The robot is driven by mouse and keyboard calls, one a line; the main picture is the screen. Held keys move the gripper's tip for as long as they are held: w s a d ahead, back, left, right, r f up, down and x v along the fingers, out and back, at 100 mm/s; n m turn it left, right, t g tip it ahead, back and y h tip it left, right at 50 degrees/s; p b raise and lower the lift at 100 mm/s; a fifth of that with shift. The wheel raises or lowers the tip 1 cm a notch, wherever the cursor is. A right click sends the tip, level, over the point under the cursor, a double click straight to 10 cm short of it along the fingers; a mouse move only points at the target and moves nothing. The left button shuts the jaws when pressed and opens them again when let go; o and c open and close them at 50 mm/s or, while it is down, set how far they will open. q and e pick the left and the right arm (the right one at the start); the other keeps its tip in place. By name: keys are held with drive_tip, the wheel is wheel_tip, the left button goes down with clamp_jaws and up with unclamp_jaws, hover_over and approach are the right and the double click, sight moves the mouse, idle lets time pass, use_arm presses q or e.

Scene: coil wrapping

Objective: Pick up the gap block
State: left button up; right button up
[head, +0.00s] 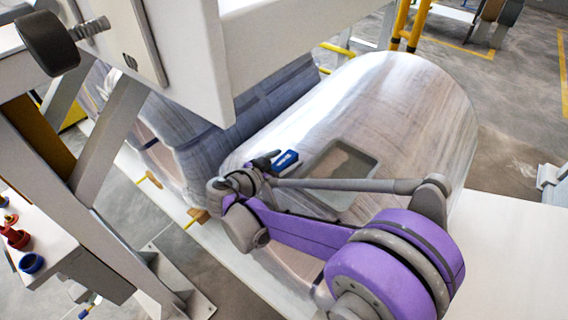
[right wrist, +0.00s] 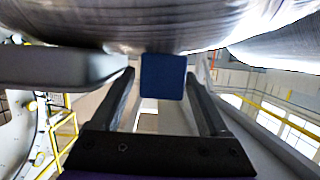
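A blue block (right wrist: 163,76), which I take to be the gap block, shows in the right wrist view ahead of and between my right fingers. My right gripper (right wrist: 162,80) is open, with a finger on each side of the block and visible space at the left finger. I cannot tell whether the right finger touches it. In the head view my right gripper (head: 264,161) is small and partly hidden near the big coil. A blue piece with white marking (head: 285,160) shows beside it; I cannot tell whether it is the same block. My left gripper is not in view.
A large wrapped coil (head: 400,100) lies close behind my right arm, with another coil (head: 215,140) to its left. A white machine frame (head: 185,50) stands at upper left. Wooden pieces (head: 150,180) lie by the coils.

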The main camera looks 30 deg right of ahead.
clamp_jaws()
drive_tip(key=shift+r, duration=0.1)
